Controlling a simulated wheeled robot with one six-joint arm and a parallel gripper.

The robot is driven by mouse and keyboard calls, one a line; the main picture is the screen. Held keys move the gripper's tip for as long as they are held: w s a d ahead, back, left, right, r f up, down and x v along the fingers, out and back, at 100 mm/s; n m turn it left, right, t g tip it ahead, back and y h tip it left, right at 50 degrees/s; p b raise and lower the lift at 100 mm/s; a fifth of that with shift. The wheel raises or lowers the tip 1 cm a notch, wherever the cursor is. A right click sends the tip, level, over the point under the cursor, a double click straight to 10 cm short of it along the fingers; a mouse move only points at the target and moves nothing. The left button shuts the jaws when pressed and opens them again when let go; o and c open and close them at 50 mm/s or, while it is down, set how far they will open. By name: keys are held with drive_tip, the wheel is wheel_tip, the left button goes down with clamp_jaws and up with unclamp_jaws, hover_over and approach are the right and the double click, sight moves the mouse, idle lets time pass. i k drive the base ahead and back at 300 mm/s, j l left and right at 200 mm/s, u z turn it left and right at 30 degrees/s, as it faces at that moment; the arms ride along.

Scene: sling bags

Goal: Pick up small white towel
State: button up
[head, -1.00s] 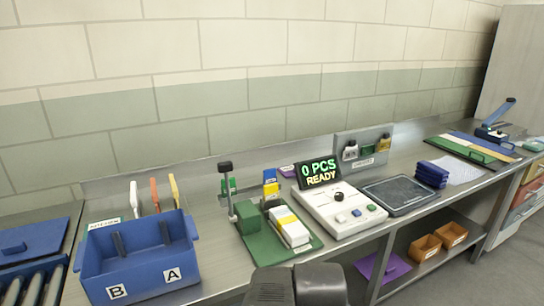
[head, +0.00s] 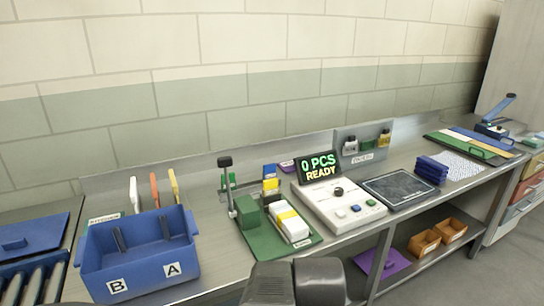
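A small stack of folded white cloth (head: 290,222) with a yellow band lies on a green board (head: 270,246) at the middle of the bench. A green block stands at its left. A flat white dotted cloth (head: 462,166) lies farther right, beside a folded dark blue stack (head: 431,170). I cannot tell for certain which white item is the towel. Dark grey parts of my arm show at the bottom centre, in front of the bench. My gripper's fingertips do not show.
A blue bin (head: 138,262) marked A and B stands at the left. A counting scale (head: 340,208) with a lit display and a dark plate (head: 399,190) sit right of the green board. Orange bins (head: 424,243) and a purple sheet (head: 384,262) lie on the lower shelf.

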sight(288, 221)
drive_tip(key=i+l+u, duration=0.55)
drive_tip(key=l+u, duration=0.2)
